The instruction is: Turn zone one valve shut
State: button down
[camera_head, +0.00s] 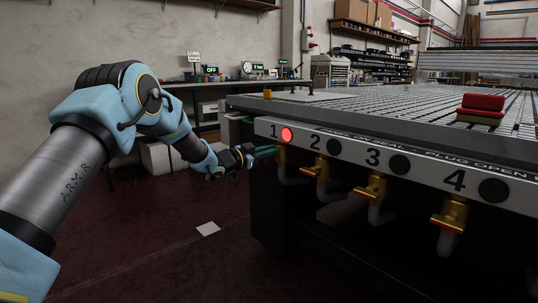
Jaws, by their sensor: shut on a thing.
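The zone one valve (282,158) is a brass body on a grey pipe under the front panel, below the number 1 and a lit red lamp (287,134). My gripper (268,153) reaches it from the left, level with the upper part of the valve. Its teal fingers are shut at the valve's handle. The handle itself is mostly hidden by the fingers, so I cannot tell its angle.
Valves for zone two (322,180), zone three (374,193) and zone four (449,215) stand to the right, with red handles and dark lamps.

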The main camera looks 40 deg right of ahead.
jog(key=m+b, duration=0.1)
jog(key=m, duration=0.1)
jog(key=s+f+m+b, duration=0.1)
jog(key=shift+m+b, duration=0.4)
jog(key=m+b, duration=0.3)
jog(key=shift+s+f+m, duration=0.25)
jog(key=shift+f+m, duration=0.05)
jog(key=shift+s+f+m+b, duration=0.1)
jog(key=shift+f+m+b, duration=0.1)
jog(key=shift+m+b, duration=0.95)
jog(key=shift+s+f+m+b, duration=0.1)
jog(key=shift+f+m+b, duration=0.15)
jog(key=shift+m+b, duration=0.9)
jog(key=shift+s+f+m+b, duration=0.1)
jog(key=shift+f+m+b, duration=0.1)
jog(key=shift+m+b, duration=0.95)
jog(key=c, duration=0.9)
grip_release()
jog(key=shift+r, duration=0.1)
jog(key=shift+w+a, duration=0.1)
